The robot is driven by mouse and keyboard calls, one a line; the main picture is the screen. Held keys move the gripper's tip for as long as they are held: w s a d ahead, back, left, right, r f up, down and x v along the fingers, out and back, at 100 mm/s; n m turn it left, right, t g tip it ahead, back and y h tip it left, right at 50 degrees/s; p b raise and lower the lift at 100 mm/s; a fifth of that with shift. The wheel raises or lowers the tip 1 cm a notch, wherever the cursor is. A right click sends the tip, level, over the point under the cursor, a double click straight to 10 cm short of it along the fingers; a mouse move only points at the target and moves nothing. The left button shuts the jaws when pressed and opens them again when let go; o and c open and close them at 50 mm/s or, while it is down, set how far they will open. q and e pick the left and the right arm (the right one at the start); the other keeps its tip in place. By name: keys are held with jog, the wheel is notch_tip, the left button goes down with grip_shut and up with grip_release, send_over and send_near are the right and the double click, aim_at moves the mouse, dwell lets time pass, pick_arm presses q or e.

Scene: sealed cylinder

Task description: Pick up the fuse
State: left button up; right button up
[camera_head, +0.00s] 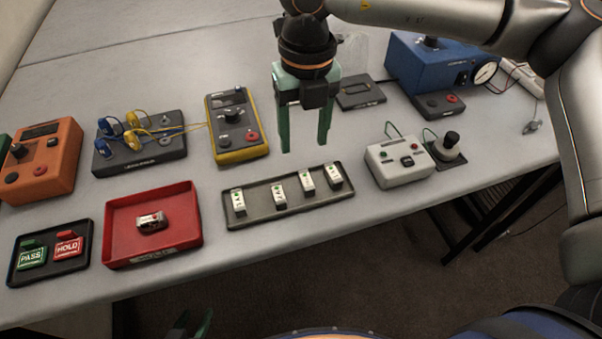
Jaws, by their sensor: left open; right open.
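Several small white blocks with green marks, which look like fuses (279,196), stand in a row in a long dark tray (259,208) at the table's middle front. A similar white block with a red mark (152,222) lies in a red tray (179,202) to the left. I cannot tell which one is the task's fuse. My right gripper (305,149) points down, open and empty, above the table just behind the long tray. My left gripper (191,327) shows only its green fingertips at the bottom edge, below the table's front edge; it is open.
A dark tray with green PASS and red HOLD tags (51,252) is at the front left. An orange box (41,160), a yellow meter (236,126) and a wired board (140,145) stand behind. A white box (399,163) is right of the long tray; a blue box (432,65) is farther back.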

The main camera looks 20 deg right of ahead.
send_over(307, 179)
notch_tip(307, 179, down, 7)
jog(key=shift+s+a+r+p, duration=0.1)
jog(key=shift+p, duration=0.35)
notch_tip(307, 179, down, 4)
jog(key=shift+f+p, duration=0.15)
jog(key=shift+p, duration=0.4)
jog(key=shift+f, duration=0.5)
grip_shut()
